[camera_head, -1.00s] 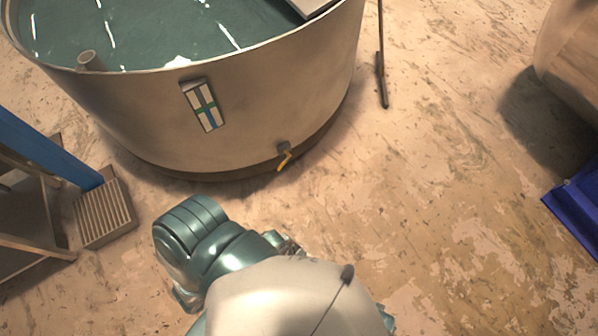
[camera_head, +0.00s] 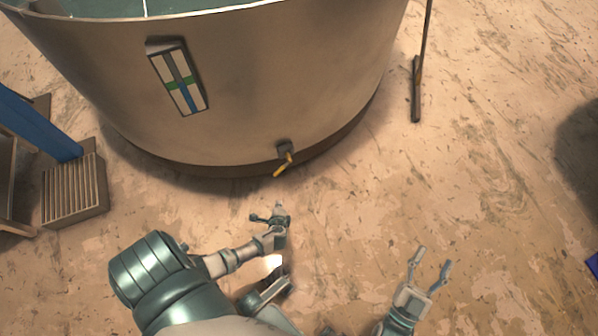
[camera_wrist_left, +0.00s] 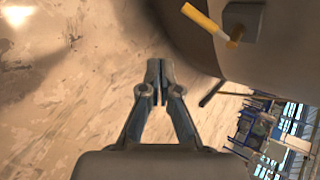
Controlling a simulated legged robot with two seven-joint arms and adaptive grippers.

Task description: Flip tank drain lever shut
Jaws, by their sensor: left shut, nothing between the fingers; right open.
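The tank (camera_head: 250,80) is a large round metal vessel holding water at the top of the head view. Its drain lever (camera_head: 284,167) is a small yellow handle on a dark fitting (camera_head: 285,149) low on the tank wall. The lever also shows in the left wrist view (camera_wrist_left: 205,19), at the top, right of the fingers. My left gripper (camera_head: 268,217) is below the lever, apart from it. In the left wrist view its fingers (camera_wrist_left: 154,75) are shut and empty. My right gripper (camera_head: 432,265) is open and empty over the floor, lower right of the lever.
A panel with green and blue marks (camera_head: 177,80) is on the tank wall. A step with a ribbed top (camera_head: 73,190) stands at left beside a blue beam (camera_head: 38,125). A thin rod with a dark foot (camera_head: 416,95) stands right of the tank.

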